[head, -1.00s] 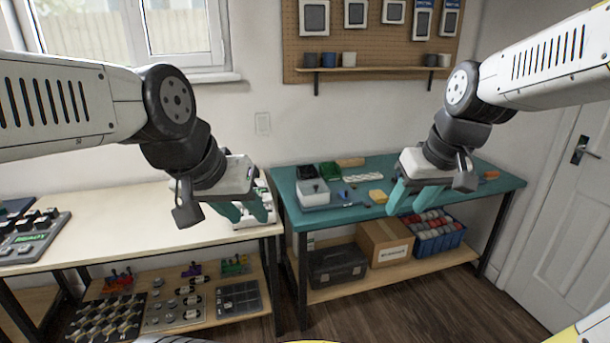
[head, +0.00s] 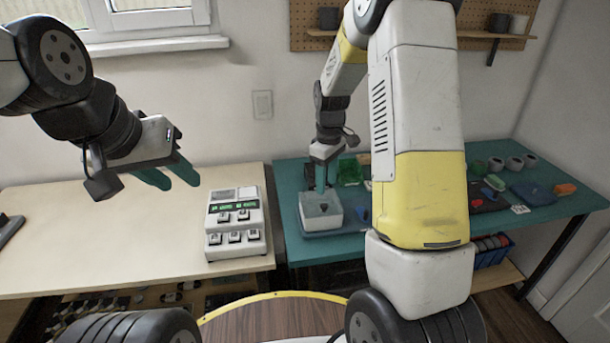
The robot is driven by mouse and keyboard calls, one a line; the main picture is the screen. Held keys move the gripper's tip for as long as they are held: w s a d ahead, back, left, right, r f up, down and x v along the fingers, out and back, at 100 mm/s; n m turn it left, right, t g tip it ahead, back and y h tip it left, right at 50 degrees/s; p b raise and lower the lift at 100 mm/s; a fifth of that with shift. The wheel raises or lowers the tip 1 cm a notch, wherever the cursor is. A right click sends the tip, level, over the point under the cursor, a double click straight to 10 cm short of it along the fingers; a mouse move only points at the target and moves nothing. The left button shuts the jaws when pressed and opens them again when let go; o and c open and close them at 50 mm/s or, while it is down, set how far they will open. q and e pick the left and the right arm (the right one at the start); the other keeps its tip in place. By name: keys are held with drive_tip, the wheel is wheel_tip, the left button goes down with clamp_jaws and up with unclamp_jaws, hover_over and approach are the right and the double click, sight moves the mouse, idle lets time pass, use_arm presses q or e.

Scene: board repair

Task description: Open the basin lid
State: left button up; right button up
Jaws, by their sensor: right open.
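The basin (head: 321,223) is a pale box with a translucent lid (head: 312,207) on top, standing near the left end of the teal table. A small dark knob (head: 323,208) shows on the lid, which looks closed. My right gripper (head: 321,189) points straight down over the lid with its teal fingers apart, just above or beside the knob; I cannot tell if they touch it. My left gripper (head: 180,183) is open and empty in the air above the cream table.
A white device with black keys (head: 235,222) stands on the cream table (head: 120,235), left of the basin. A green container (head: 350,171) is behind the basin. Dark mats with small parts (head: 487,192) lie on the teal table's right side. My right arm hides the table's middle.

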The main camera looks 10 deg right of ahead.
sight(324, 205)
drive_tip(key=shift+w+f, duration=0.3)
drive_tip(key=shift+w, duration=0.2)
drive_tip(key=shift+w+a+f, duration=0.1)
drive_tip(key=shift+f, duration=0.2)
wheel_tip(324, 205, down, 7)
drive_tip(key=shift+f, duration=0.1)
drive_tip(key=shift+c, duration=0.3)
clamp_jaws()
idle(0.7)
